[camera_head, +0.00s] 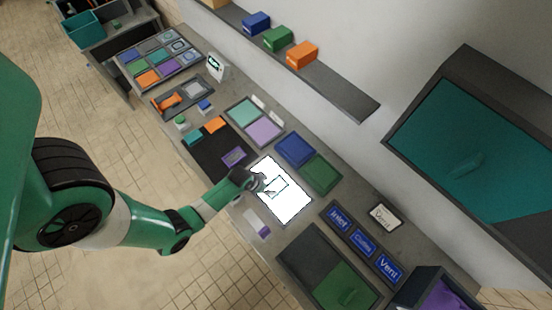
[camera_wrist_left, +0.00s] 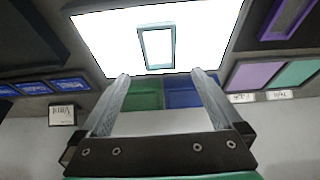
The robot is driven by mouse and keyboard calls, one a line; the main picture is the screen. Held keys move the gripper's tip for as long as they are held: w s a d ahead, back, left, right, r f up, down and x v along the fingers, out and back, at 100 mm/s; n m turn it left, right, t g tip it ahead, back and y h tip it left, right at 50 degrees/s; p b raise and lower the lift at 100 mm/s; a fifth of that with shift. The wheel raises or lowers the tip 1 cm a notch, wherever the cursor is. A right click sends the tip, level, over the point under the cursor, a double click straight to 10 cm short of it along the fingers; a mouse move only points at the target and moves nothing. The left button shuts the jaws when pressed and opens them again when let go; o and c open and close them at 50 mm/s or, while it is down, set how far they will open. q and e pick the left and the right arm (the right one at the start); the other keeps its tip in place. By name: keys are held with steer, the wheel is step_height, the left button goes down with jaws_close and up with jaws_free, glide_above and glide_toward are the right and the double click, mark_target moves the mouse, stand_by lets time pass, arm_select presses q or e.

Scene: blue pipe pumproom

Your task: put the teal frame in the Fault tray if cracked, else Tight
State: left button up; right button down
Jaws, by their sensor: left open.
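The teal frame (camera_head: 283,183) lies flat on a bright white panel (camera_head: 292,208). In the left wrist view, the frame (camera_wrist_left: 158,67) is a thin rectangle on the glowing panel (camera_wrist_left: 105,40); its outline looks closed, but a fine crack is too small to tell. My left gripper (camera_head: 264,186) is open and empty above the panel beside the frame; its fingers (camera_wrist_left: 160,78) point toward it. A teal tray (camera_head: 243,111) and a purple tray (camera_head: 264,130) sit behind, with small label cards that I cannot read surely. My right gripper is not in view.
Blue (camera_head: 295,149) and green (camera_head: 322,174) trays lie just behind the panel. A dark mat (camera_head: 212,152) holding a purple frame (camera_head: 233,156) is at its left. A shelf (camera_head: 345,93) overhangs the back.

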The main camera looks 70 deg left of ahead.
arm_select(q)
steer(key=b, duration=0.5)
glide_toward(276, 187)
steer(key=x, duration=0.2)
steer(key=shift+s+a+f, duration=0.1)
steer(key=shift+a+f, duration=0.05)
steer(key=shift+f, duration=0.3)
steer(key=shift+w+a+f, duration=0.1)
steer(key=shift+w+f, duration=0.1)
steer(key=shift+f, duration=0.05)
steer(key=b+x, duration=0.2)
steer(key=x, duration=0.3)
steer(key=shift+w, duration=0.1)
steer(key=c, duration=1.3)
steer(key=r+p, duration=0.1)
steer(key=r, duration=0.1)
steer(key=r+p, duration=0.1)
steer(key=r, duration=0.1)
steer(key=shift+d+r, duration=0.15)
steer(key=shift+d, duration=0.05)
steer(key=s+d+r+p, duration=0.6)
steer(key=s+d+r, duration=0.2)
steer(key=s, duration=0.2)
steer(key=shift+s+d+r, duration=0.35)
steer(key=shift+s, duration=0.05)
